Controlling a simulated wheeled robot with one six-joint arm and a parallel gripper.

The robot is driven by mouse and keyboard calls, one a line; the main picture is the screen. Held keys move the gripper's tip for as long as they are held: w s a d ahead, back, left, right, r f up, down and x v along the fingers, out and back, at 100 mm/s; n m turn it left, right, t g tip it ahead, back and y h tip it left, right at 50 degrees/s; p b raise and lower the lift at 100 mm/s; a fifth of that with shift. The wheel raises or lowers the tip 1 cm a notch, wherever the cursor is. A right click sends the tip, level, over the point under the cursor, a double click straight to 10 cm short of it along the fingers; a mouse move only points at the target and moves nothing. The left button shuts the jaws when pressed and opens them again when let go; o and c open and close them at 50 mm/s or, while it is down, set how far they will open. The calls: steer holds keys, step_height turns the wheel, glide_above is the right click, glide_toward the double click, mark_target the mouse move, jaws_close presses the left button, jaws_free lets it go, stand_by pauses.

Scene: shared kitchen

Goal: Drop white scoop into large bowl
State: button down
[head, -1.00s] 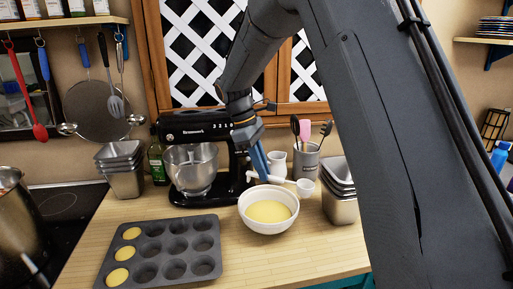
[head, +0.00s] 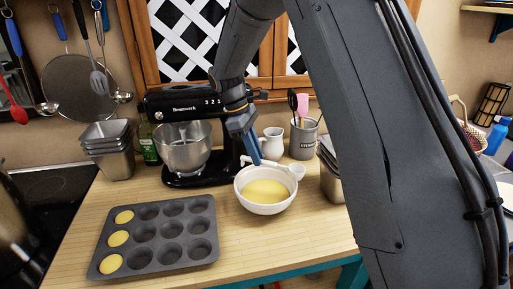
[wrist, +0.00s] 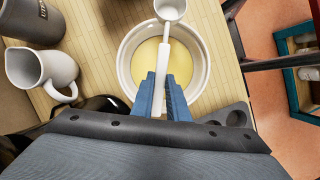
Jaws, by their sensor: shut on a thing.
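The white scoop (wrist: 162,62) is held by its handle between the blue fingers of my gripper (wrist: 163,92). Its round cup (wrist: 170,9) points away from my gripper and lies over the bowl's far rim in the wrist view. In the head view the scoop's cup (head: 297,170) shows at the bowl's right rim, and my gripper (head: 251,160) is above its left back rim. The large white bowl (head: 241,190) stands on the counter with pale yellow batter in it; it also shows in the wrist view (wrist: 126,66). I cannot tell whether the scoop touches the bowl.
A muffin tin (head: 160,235) with several cups, some filled yellow, lies front left. A black mixer (head: 200,135) stands behind the bowl. A white pitcher (head: 271,143), a utensil crock (head: 304,139) and metal pans (head: 332,182) stand close by. Bare counter (head: 285,243) lies in front.

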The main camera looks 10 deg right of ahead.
steer(key=shift+f, duration=0.2)
steer(key=c, duration=1.6)
jaws_free()
steer(key=shift+c, duration=0.2)
steer(key=b+v, duration=0.3)
steer(key=v, duration=0.3)
steer(key=shift+w+a+r, duration=0.1)
steer(key=shift+a+r, duration=0.3)
steer(key=shift+r, duration=0.5)
